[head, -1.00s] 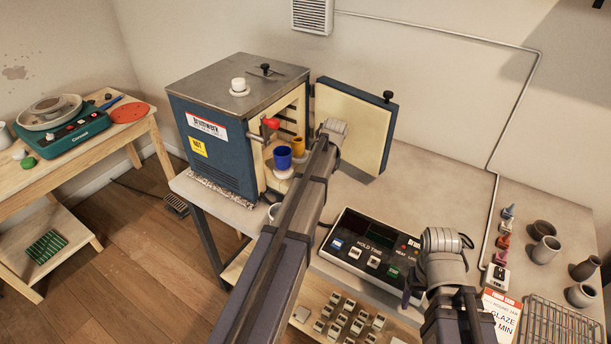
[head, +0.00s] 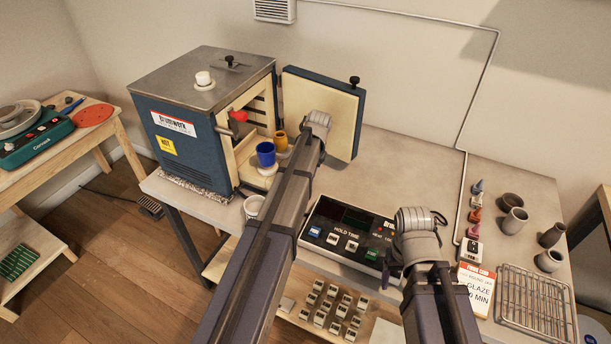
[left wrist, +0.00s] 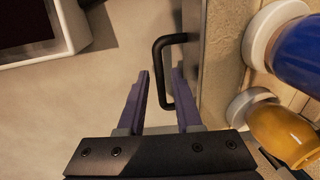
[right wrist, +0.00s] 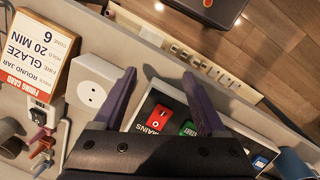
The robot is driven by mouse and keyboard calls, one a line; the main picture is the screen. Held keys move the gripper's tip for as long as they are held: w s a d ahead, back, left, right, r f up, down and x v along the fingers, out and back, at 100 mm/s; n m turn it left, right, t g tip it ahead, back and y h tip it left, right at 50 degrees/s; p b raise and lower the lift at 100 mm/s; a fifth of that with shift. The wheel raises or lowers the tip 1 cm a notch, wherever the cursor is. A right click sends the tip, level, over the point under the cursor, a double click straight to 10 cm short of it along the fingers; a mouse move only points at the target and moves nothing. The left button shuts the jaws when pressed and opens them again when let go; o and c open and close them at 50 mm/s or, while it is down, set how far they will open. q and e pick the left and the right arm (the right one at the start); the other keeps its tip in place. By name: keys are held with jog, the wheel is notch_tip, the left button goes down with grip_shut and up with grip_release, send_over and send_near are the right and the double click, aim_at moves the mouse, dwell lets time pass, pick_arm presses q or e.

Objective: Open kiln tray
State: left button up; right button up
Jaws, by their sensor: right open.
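The kiln (head: 185,145) stands at the back left with its door (head: 318,105) swung open. Its tray (head: 257,181) sticks out of the opening. It carries a blue cup (head: 266,154) and a yellow cup (head: 281,141) on white discs; both cups also show in the left wrist view. My left gripper (left wrist: 161,76) has its fingers on either side of the black tray handle (left wrist: 160,45), closed in around its bar. My right gripper (right wrist: 165,85) is open and empty above the control box (head: 345,238).
A glaze card (head: 476,290), a wire rack (head: 535,303) and several small pots (head: 514,220) stand at the right of the table. The tabletop right of the door is clear.

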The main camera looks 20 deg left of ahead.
pick_arm(q)
jog(key=shift+o, duration=0.6)
jog(key=shift+r, duration=0.1)
pick_arm(e)
jog(key=shift+r, duration=0.1)
pick_arm(q)
notch_tip(320, 180, up, 8)
jog(key=d+p, duration=0.1)
jog(key=p, duration=0.6)
jog(key=shift+d+f+p, duration=0.15)
jog(key=shift+f+p, duration=0.1)
jog(key=shift+p, duration=0.1)
pick_arm(e)
notch_tip(320, 180, up, 8)
jog(key=shift+f, duration=0.25)
pick_arm(q)
jog(key=shift+s, duration=0.1)
